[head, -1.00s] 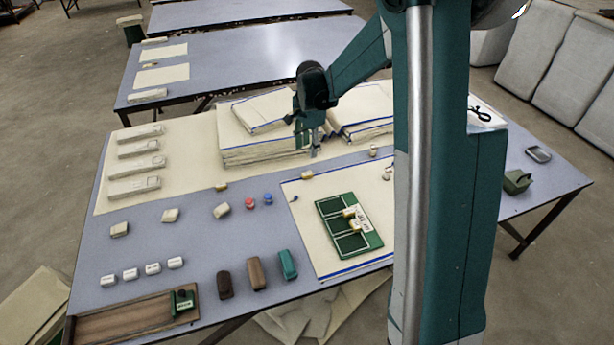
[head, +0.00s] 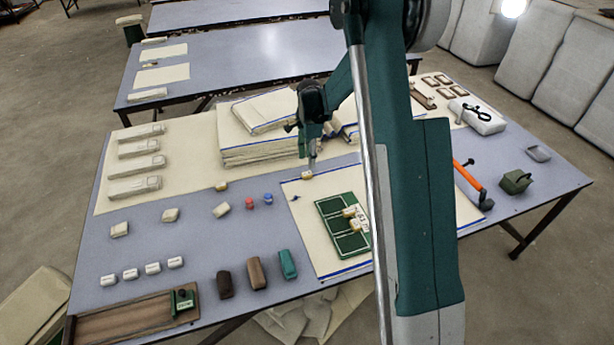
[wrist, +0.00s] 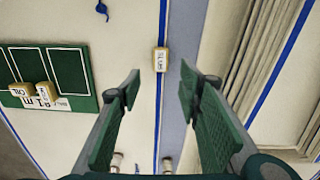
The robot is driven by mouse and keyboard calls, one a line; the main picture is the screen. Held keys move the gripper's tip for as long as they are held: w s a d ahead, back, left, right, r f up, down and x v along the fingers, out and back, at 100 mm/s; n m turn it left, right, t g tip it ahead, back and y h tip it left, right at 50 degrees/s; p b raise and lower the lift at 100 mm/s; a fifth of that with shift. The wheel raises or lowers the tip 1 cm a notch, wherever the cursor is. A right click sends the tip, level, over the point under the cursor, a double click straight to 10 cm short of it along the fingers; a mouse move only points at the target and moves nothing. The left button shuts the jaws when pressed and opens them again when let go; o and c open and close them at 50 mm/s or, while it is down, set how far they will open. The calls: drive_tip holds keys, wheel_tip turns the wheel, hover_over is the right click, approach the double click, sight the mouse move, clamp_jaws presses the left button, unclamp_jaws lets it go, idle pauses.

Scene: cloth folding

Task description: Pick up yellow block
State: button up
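A small yellow-tan block (wrist: 160,60) with dark lettering on a white face lies at the blue-edged border of the cream cloth in the wrist view. In the head view this block (head: 307,175) sits just below my gripper (head: 312,163). In the wrist view my gripper (wrist: 159,82) is open, with the block beyond its fingertips, roughly centred between them and not held. More yellow-tan blocks (wrist: 42,91) rest on the green board (wrist: 70,68) to the left. Another tan block (head: 221,186) lies further left on the table. The exact height of my gripper above the block is unclear.
Folded cream cloth stacks (head: 240,152) stand close behind my gripper. Red and blue pieces (head: 267,199) lie to the left. An orange-handled tool (head: 467,180) and a green box (head: 515,182) are at the right. The cream cloth (head: 300,215) near the board has free room.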

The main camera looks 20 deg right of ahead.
sight(308, 173)
drive_tip(key=shift+f, duration=1.3)
drive_tip(key=shift+a+f+b, duration=0.1)
drive_tip(key=shift+f+b, duration=0.75)
drive_tip(key=shift+f, duration=1.8)
drive_tip(key=c, duration=0.8)
